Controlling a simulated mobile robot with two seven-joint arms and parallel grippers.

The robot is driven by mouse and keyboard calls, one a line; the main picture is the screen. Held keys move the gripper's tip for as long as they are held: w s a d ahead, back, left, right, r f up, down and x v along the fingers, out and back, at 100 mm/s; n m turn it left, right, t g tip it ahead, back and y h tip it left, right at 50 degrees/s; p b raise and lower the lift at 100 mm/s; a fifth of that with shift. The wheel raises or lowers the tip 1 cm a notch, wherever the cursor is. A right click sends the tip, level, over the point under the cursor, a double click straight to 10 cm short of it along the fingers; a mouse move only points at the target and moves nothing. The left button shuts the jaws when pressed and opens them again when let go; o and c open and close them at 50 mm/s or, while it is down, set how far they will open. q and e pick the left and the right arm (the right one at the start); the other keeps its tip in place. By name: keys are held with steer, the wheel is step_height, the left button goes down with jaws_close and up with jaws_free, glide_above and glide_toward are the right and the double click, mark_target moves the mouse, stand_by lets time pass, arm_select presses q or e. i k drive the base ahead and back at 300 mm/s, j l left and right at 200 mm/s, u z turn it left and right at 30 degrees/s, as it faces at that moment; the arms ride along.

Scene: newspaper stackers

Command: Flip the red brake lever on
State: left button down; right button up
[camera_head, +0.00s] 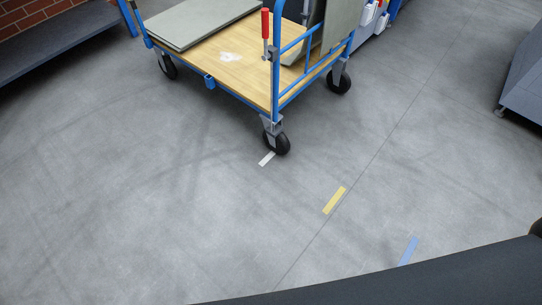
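The red brake lever (265,24) stands upright on the near corner post of a blue-framed cart (276,70) at the top middle of the head view. Its red grip sits on a thin metal rod that runs down to a bracket on the frame. The cart has a wooden deck (232,60) and black caster wheels, one of them at the near corner (282,144). Neither of my grippers shows in this view.
Grey panels (205,22) lie on the deck. A dark bench (55,42) stands at the upper left, and a grey unit (524,85) at the right edge. Yellow tape (334,200) and blue tape (409,251) mark the floor. The floor before the cart is clear.

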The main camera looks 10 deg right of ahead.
mark_target(265, 11)
steer(key=i+j+z, duration=0.15)
steer(key=i+j, duration=0.15)
steer(key=i+j+z, duration=0.1)
steer(key=i+j, duration=0.15)
steer(key=j, duration=0.2)
steer(key=i+j+z, duration=0.15)
steer(key=i+j, duration=0.15)
steer(key=i+j+z, duration=0.1)
steer(key=j, duration=0.45)
steer(key=i, duration=0.1)
